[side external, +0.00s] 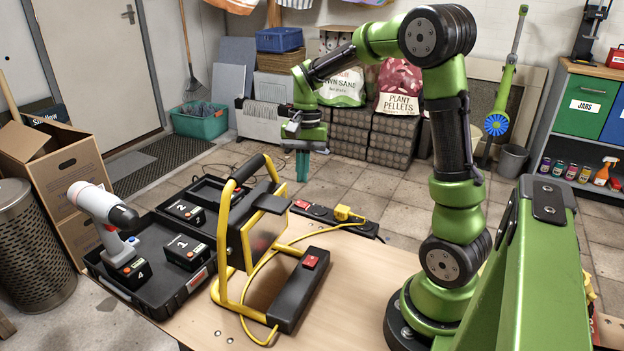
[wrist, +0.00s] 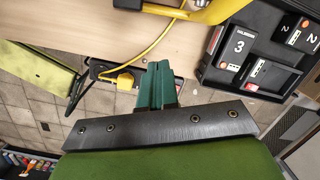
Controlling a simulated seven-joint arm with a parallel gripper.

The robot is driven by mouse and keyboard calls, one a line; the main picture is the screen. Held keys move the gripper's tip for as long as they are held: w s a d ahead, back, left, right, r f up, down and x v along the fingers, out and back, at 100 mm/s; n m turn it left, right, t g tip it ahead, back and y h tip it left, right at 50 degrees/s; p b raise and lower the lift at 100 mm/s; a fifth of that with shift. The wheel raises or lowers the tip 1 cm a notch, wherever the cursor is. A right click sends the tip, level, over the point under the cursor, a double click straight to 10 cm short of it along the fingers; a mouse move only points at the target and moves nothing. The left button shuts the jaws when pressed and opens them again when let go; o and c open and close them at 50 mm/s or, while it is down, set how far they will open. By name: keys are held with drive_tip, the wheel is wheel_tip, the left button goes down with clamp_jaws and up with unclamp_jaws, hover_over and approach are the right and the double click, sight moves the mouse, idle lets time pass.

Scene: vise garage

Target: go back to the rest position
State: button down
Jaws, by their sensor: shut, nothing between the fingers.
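My gripper (side external: 302,166) hangs above the far side of the workbench (side external: 350,262), pointing down, with its teal fingers together and nothing between them. The shut fingers also show in the wrist view (wrist: 160,84). My green arm arches up and over from its base at the right of the bench. The gripper is apart from everything on the bench. It is behind the yellow work lamp (side external: 254,235) and above the power strip (side external: 335,218) in the side view.
A black tray (side external: 160,302) at the left holds numbered batteries (side external: 184,252) and a drill (side external: 105,218) standing on battery 4. A yellow cable (side external: 262,285) loops from the lamp to a yellow plug (side external: 345,213). Battery 3 (wrist: 236,45) shows in the wrist view.

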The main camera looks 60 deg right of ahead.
drive_tip(key=s+a+r+n+t, duration=0.3)
drive_tip(key=s+a+r+n, duration=0.1)
drive_tip(key=a, duration=0.4)
drive_tip(key=s+a+r+n+t, duration=0.3)
drive_tip(key=s+a+n+t, duration=0.1)
drive_tip(key=a, duration=0.4)
drive_tip(key=s+n, duration=0.1)
drive_tip(key=s, duration=0.1)
drive_tip(key=shift+s+a+r, duration=0.15)
drive_tip(key=shift+s+r, duration=0.25)
